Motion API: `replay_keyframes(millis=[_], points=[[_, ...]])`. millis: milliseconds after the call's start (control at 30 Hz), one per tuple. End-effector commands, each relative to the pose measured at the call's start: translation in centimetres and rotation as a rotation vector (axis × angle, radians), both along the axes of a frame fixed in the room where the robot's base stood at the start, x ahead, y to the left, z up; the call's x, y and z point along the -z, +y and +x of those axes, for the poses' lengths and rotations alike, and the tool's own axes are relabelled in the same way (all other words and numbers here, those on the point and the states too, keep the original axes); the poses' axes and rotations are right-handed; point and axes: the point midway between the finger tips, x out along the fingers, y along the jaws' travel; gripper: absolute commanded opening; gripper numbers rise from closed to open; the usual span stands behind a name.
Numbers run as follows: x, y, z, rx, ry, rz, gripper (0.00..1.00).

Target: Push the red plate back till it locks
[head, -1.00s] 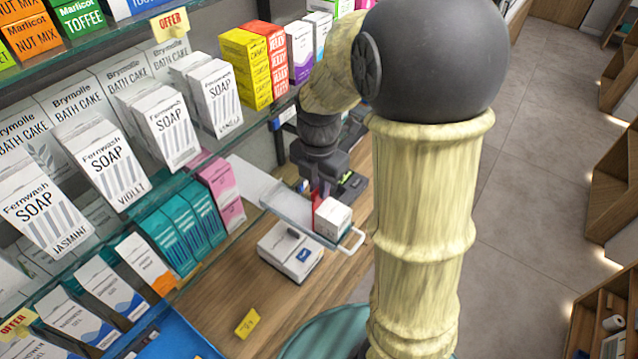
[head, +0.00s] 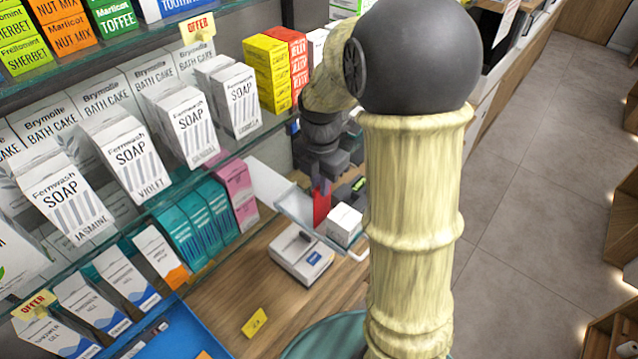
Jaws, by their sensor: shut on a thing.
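The red plate (head: 321,204) stands upright in a clear pull-out tray (head: 292,206), in the middle of the head view. A small white box (head: 344,226) is in the tray just in front of the plate, on its right. My gripper (head: 321,184) points down from above and is shut on the red plate's upper part. The fingertips are small and partly hidden by the dark gripper body. My pale arm covers the area right of the tray.
A white device (head: 300,257) sits on the wooden counter below the tray. Glass shelves with soap boxes (head: 125,150) stand close on the left. Yellow boxes (head: 268,75) stand above and left of the gripper. A blue tray (head: 165,335) lies front left.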

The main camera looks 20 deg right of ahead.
Motion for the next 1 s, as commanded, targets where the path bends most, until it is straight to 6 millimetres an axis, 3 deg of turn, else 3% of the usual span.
replay_keyframes(millis=[100,133,233,667,1000], points=[[-0.1,0.0,0.1,0.0,-0.004,0.0,0.0],[-0.1,0.0,0.1,0.0,-0.004,0.0,0.16],[-0.1,0.0,0.1,-0.001,-0.004,0.0,0.35],[-0.7,0.2,0.1,-0.003,-0.007,0.001,0.35],[-6.3,0.1,0.1,-0.002,-0.009,0.0,0.35]])
